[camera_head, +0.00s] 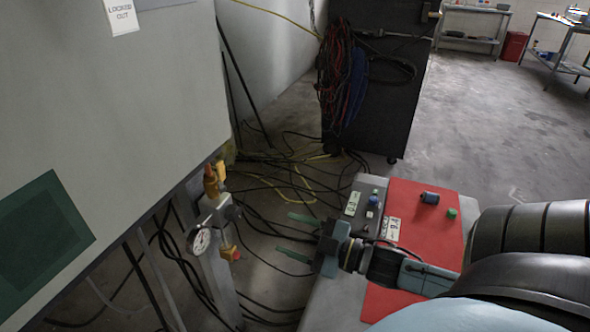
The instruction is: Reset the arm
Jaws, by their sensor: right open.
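My right arm comes in from the lower right. Its gripper (285,234) points left, with two green fingers spread apart and nothing between them. It is beyond the left edge of a grey table with a red mat (424,197), over the cable-strewn floor. A post with a pressure gauge (201,240) and brass valve (212,180) stands to the left of the fingertips, apart from them. My left gripper does not show.
A large grey cabinet (120,90) with a "LOCKED OUT" tag (121,15) fills the left. A dark cart (385,110) with hung cables stands behind. Open floor lies at the back right.

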